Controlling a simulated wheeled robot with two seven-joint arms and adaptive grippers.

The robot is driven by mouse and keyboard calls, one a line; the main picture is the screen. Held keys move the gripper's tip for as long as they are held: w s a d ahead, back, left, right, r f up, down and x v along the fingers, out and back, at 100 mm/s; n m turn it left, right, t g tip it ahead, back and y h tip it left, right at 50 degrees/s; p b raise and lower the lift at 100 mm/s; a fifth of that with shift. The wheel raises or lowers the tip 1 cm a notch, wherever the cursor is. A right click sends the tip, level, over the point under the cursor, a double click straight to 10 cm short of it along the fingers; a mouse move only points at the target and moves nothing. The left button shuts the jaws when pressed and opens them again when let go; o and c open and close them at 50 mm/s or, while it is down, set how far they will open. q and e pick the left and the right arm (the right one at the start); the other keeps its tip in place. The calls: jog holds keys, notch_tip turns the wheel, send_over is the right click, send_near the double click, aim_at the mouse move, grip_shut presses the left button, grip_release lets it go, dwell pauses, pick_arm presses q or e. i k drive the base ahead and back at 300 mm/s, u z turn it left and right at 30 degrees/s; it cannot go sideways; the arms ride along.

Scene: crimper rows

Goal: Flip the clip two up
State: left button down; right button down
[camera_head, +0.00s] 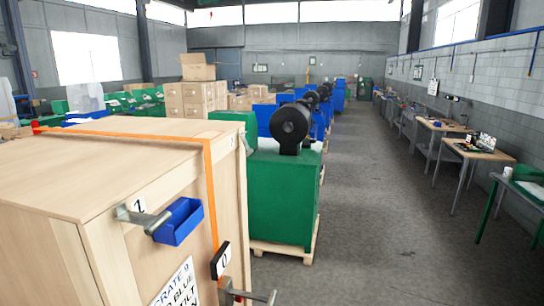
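A large wooden crate (110,165) fills the left foreground. On its front face a metal clip (142,217) sticks out below a white label marked 1, with a blue bin (178,222) right beside it. A second metal clip (250,296) sits at the bottom edge, partly cut off, below a black-framed label marked 0 (221,260). A small label (232,141) is near the crate's top right corner; its mark is too small to read. I cannot tell which clip is clip two. Neither of my grippers is in view.
An orange strap (211,190) runs over the crate and down its front. A printed sheet (178,288) is on the face. A green machine block (283,196) on a pallet stands just beyond. The grey aisle floor (375,210) at right is clear; workbenches (478,152) line the right wall.

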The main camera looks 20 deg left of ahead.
aim_at(249, 151)
jog(key=u, duration=0.1)
jog(key=i, duration=0.65)
jog(key=u, duration=0.9)
jog(key=i, duration=0.55)
jog(key=u, duration=0.6)
